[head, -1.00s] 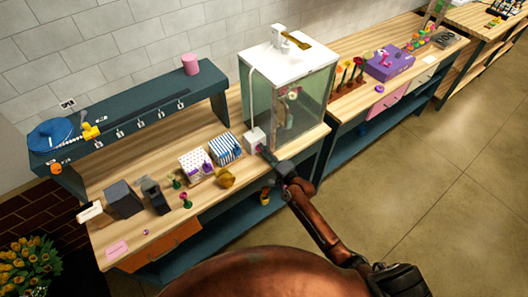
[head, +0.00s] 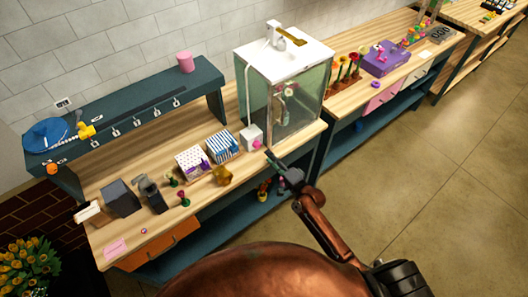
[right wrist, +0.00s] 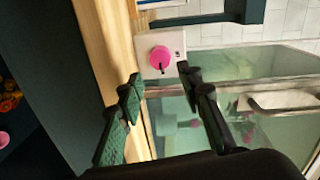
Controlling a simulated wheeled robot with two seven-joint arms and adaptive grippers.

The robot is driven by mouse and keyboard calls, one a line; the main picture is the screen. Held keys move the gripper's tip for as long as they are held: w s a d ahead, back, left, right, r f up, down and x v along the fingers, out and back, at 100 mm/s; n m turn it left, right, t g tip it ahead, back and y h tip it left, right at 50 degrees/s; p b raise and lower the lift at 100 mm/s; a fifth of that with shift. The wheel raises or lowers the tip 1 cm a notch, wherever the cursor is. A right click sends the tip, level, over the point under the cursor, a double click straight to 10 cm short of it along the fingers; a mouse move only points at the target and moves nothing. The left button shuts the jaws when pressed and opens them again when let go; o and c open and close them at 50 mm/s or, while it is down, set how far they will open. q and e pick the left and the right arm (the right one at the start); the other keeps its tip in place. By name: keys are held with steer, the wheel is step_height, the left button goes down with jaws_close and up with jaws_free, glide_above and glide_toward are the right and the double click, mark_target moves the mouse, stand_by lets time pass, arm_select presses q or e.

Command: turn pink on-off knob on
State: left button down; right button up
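The pink knob (head: 256,144) is on the front of a small white box (head: 247,133) beside the glass tank (head: 285,105). In the right wrist view the round pink knob (right wrist: 160,58) shows clearly on the white box face (right wrist: 149,43), with a dark mark at its lower edge. I cannot tell from this whether it is on. My right gripper (head: 274,160) is just in front of the box, apart from the knob. In the right wrist view its fingers (right wrist: 161,78) are spread and empty, with the knob ahead between them. My left gripper is not in view.
The tank stands at the bench's right end, with a white lid and a tap on top. Left of the white box are a striped box (head: 223,147), a dotted box (head: 192,161) and a gold object (head: 221,175). The floor (head: 430,170) at the right is clear.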

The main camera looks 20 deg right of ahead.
steer(key=shift+v, duration=2.3)
